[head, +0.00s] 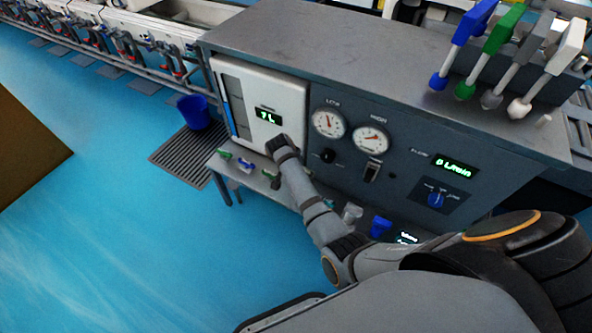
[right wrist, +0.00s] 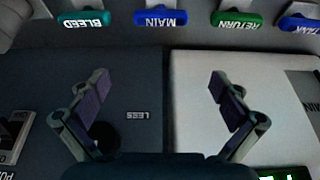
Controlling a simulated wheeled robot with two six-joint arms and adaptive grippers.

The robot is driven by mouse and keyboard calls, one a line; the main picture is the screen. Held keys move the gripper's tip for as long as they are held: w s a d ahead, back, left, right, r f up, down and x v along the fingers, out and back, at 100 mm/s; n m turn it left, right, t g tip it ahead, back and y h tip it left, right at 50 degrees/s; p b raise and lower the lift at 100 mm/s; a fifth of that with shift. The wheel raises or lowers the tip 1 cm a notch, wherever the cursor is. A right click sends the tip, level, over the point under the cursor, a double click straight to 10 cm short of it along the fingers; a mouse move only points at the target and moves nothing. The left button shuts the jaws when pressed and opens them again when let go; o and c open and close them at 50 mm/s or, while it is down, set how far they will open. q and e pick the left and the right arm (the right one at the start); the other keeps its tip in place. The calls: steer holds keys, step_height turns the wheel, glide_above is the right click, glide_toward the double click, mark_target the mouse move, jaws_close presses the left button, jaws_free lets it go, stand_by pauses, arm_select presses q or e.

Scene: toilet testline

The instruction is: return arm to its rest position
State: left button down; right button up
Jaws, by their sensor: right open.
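My right arm comes in from the lower right in the head view. Its wrist is in front of the grey test console (head: 400,130), by the lower right of the white tank panel (head: 262,92). In the right wrist view my right gripper (right wrist: 158,88) has its fingers spread wide with nothing between them. My left gripper is not in view.
Valve handles labelled BLEED (right wrist: 83,19), MAIN (right wrist: 161,18), RETURN (right wrist: 237,19) and TANK (right wrist: 300,22) line up near the gripper. A blue bucket (head: 194,111) stands on a floor grate (head: 184,158). Coloured levers (head: 500,40) stand on the console.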

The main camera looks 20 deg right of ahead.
steer(key=s+d+r+n+y, duration=0.1)
steer(key=s+d+n, duration=0.35)
steer(key=s, duration=0.85)
steer(key=s+a+r+n+t+y, duration=0.1)
steer(key=s+a+r+n+y, duration=0.1)
steer(key=s+r+n, duration=0.8)
steer(key=s+d+f+m+g+p, duration=0.15)
steer(key=f+p, duration=0.35)
steer(key=f, duration=0.5)
steer(key=s+d+f+m+p, duration=0.1)
steer(key=s+f+m+p, duration=0.15)
steer(key=f+p, duration=0.5)
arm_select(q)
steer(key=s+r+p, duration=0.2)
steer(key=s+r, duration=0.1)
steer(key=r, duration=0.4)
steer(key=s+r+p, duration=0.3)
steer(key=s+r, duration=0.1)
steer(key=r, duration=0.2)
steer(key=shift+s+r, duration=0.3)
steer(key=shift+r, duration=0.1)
arm_select(e)
steer(key=s+f, duration=0.5)
steer(key=s, duration=0.4)
steer(key=s+d+f, duration=0.1)
steer(key=s+f, duration=0.3)
steer(key=s, duration=0.5)
steer(key=shift+s+f+g, duration=0.35)
steer(key=shift+s+g, duration=0.05)
steer(key=shift+g, duration=0.05)
